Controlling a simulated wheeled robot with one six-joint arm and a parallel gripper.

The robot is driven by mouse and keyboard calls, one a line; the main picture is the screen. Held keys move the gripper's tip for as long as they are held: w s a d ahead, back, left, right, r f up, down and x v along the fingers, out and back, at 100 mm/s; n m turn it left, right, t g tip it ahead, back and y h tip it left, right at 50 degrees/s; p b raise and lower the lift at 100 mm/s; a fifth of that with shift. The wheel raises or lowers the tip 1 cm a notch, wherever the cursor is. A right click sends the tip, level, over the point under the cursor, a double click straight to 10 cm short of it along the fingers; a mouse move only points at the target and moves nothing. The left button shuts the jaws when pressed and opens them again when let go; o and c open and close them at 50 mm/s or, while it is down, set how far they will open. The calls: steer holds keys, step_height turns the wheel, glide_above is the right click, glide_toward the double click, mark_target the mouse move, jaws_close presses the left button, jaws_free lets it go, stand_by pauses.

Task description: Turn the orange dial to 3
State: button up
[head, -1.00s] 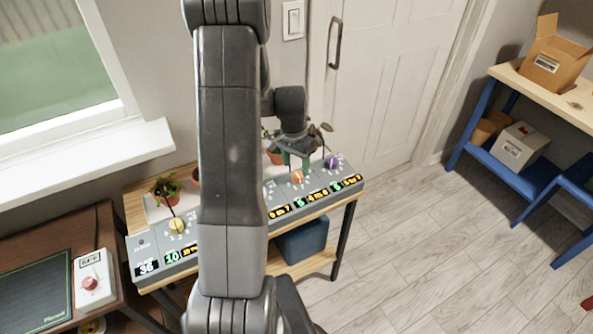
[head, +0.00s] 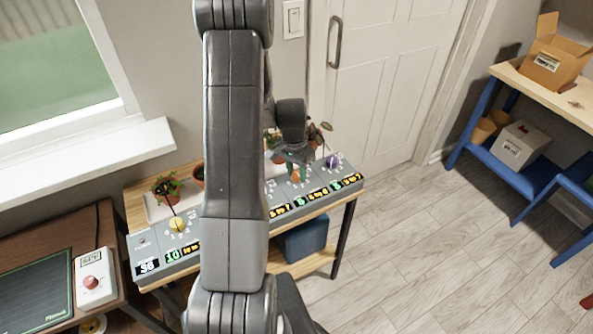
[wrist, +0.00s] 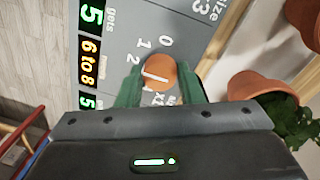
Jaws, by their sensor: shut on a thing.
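The orange dial (wrist: 157,76) sits on the grey control panel (wrist: 120,25) in the wrist view. A white line marks its face, with one end towards the left, just past the printed 2. The numerals 0, 1 and 2 show around it; any 3 is hidden, seemingly behind a finger. My gripper (wrist: 159,88) has its green fingers closed on both sides of the dial. In the head view, the orange dial (head: 295,175) shows partly under my gripper (head: 296,166). A lit display beside the dial in the wrist view reads 5, with "6 to 8" next to it.
A purple dial (head: 332,162) is to the right on the same panel and a yellow dial (head: 177,223) to the left. Terracotta pots (wrist: 258,86) with plants stand close behind the panel.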

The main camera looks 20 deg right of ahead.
mark_target(294, 174)
steer(key=n+b, duration=0.2)
steer(key=n, duration=0.1)
steer(key=shift+s+n+t+b, duration=0.1)
steer(key=shift+n+t+b, duration=0.2)
steer(key=shift+n+b, duration=1.35)
steer(key=shift+n+p, duration=0.75)
steer(key=shift+n, duration=0.1)
steer(key=o, duration=1)
steer(key=shift+c, duration=0.2)
step_height(294, 174, up, 14)
steer(key=shift+a, duration=0.4)
